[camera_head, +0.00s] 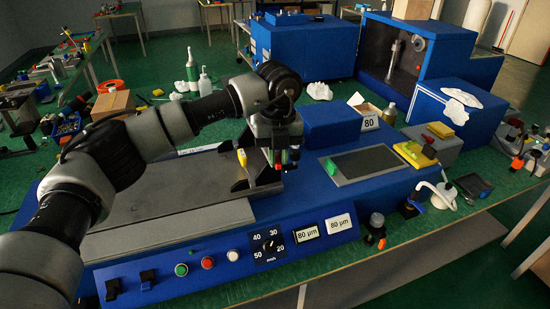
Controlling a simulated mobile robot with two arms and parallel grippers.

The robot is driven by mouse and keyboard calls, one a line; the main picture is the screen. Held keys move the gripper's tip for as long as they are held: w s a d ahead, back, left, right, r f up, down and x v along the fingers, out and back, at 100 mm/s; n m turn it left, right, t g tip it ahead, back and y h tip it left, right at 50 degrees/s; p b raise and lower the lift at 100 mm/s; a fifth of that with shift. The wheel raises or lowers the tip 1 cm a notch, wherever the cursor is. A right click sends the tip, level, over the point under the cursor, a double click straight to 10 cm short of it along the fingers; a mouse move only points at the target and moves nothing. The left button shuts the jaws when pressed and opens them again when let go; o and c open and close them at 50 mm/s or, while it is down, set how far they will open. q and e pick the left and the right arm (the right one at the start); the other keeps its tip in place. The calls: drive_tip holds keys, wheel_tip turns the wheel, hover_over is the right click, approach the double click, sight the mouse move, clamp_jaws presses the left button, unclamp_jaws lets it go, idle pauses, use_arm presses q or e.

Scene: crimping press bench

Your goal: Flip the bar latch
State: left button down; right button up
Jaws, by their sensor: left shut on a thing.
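My left gripper (281,158) is over the dark bar holder (256,187) that spans the flat bed of the blue machine. Its fingers are shut at the right end of the holder, with small red and green parts showing at the tips. What they grip, apparently the bar latch, is mostly hidden by the gripper. A yellow lever (242,158) stands upright at the holder's far left end, apart from the fingers. My right gripper is not in view.
The blue machine (300,205) has a front panel with a dial (269,246), buttons and switches. A dark plate (365,163) lies right of the holder. Bottles (204,84) stand behind my arm. Yellow pads (415,154) and a white bottle (444,194) are at the right.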

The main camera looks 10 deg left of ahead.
use_arm(q)
drive_tip(key=shift+w+r+n, duration=0.1)
drive_tip(key=shift+r+n, duration=0.1)
drive_tip(key=shift+n, duration=0.2)
drive_tip(key=c, duration=1.1)
unclamp_jaws()
drive_tip(key=shift+d+f, duration=0.1)
wheel_tip(320, 180, up, 11)
drive_tip(key=shift+f+b, duration=0.1)
drive_tip(key=shift+b, duration=1.1)
